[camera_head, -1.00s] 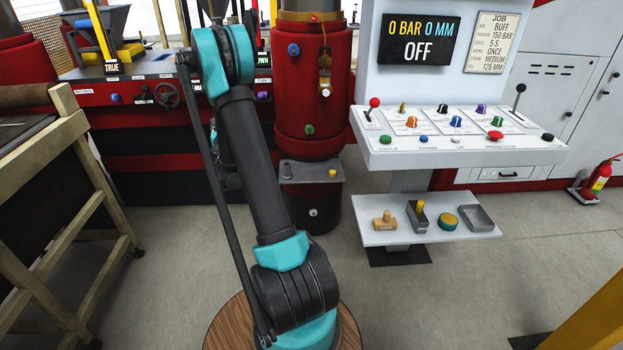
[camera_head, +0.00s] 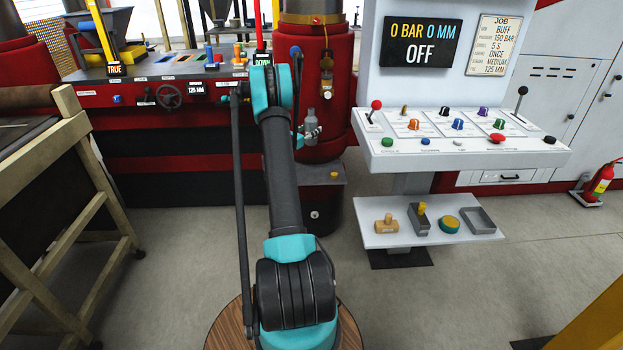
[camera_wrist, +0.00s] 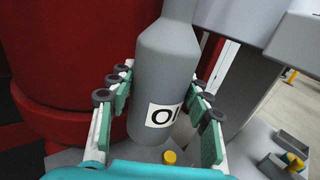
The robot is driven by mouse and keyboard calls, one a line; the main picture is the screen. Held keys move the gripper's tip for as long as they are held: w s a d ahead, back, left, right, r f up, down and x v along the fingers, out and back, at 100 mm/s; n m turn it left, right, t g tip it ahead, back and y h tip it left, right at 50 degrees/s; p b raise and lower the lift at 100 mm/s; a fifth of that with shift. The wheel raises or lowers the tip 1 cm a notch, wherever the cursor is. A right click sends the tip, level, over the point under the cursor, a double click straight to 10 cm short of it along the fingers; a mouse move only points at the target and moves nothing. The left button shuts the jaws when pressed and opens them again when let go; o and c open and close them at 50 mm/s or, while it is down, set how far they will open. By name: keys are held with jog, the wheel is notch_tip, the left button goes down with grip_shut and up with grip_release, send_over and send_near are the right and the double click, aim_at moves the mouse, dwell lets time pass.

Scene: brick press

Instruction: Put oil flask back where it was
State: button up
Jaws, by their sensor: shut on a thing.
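The oil flask (camera_wrist: 165,75) is a grey bottle with a narrow neck and a white label showing "O" and part of another letter. My gripper (camera_wrist: 160,105) is shut on its body, with a green-padded finger on each side. In the head view the flask (camera_head: 311,124) is upright in front of the red column, to the right of my arm. A small grey shelf (camera_head: 325,179) with a yellow knob juts from the column below the flask. The flask appears to be above this shelf, but I cannot tell the exact gap.
The red press column (camera_head: 330,85) stands close behind the flask. The white control console (camera_head: 460,150) and its lower tray (camera_head: 400,238), holding several small items, are to the right. A wooden rack (camera_head: 85,150) stands at the left. The floor between is clear.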

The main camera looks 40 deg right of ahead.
notch_tip(320, 180, down, 20)
jog(key=shift+d+r, duration=0.1)
jog(key=shift+d, duration=0.05)
dwell(0.5)
jog(key=o, duration=1.3)
jog(key=shift+f, duration=0.2)
jog(key=shift+o, duration=0.2)
jog(key=shift+r, duration=0.15)
